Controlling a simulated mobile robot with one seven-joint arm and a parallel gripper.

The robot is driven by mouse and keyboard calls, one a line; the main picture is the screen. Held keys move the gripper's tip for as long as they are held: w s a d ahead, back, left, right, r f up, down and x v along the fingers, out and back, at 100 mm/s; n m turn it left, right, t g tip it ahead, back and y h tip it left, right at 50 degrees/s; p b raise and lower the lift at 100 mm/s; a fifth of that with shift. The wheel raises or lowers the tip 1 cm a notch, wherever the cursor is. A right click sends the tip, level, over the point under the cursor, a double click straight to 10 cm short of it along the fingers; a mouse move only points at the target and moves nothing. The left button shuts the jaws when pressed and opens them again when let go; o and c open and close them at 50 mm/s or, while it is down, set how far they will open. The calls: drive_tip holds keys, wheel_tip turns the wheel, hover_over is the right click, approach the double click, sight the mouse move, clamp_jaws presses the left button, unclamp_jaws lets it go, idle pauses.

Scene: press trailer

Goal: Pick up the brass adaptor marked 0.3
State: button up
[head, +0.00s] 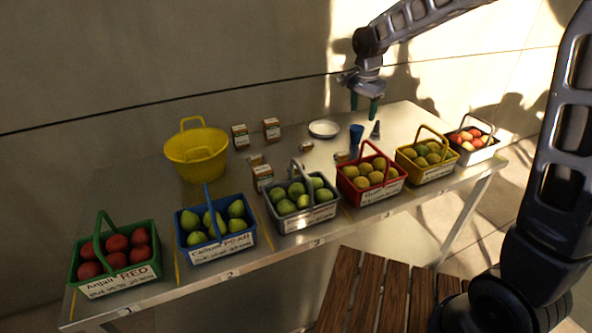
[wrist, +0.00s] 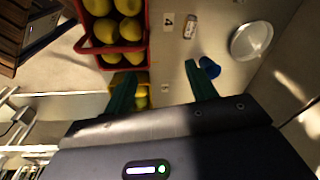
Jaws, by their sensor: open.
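I cannot make out a brass adaptor marked 0.3 in either view. My gripper (head: 364,104) is open and empty, its green fingers pointing down above the right part of the steel table. In the wrist view the spread fingers (wrist: 158,75) have bare table and a tiny pale mark between them. A small labelled item (wrist: 190,25) lies beyond the fingers, its marking too small to read. A blue cup (head: 356,133) stands below the gripper; it also shows in the wrist view (wrist: 209,67). A small grey cone-shaped thing (head: 375,130) is right of the cup.
Several fruit baskets, such as the red basket (head: 390,190) and yellow basket (head: 440,172), line the table's front edge. A wooden slatted seat (head: 370,295) is in front.

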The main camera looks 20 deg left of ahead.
drive_tip(key=s+a+f+m, duration=0.1)
drive_tip(key=a+f, duration=0.2)
drive_tip(key=a, duration=0.2)
drive_tip(key=s+a+f, duration=0.1)
drive_tip(key=a+f, duration=0.2)
drive_tip(key=a, duration=0.3)
drive_tip(key=m+h, duration=0.1)
hover_over(296, 169)
drive_tip(key=a, duration=0.2)
wheel_tip(296, 169, down, 7)
drive_tip(key=f, duration=0.3)
drive_tip(key=w+f, duration=0.1)
drive_tip(key=f, duration=0.3)
drive_tip(key=d+f, duration=0.1)
drive_tip(key=f, duration=0.3)
drive_tip(key=shift+w, duration=0.3)
drive_tip(key=c, duration=1.2)
drive_tip(key=shift+o, duration=0.2)
drive_tip(key=shift+r, duration=0.1)
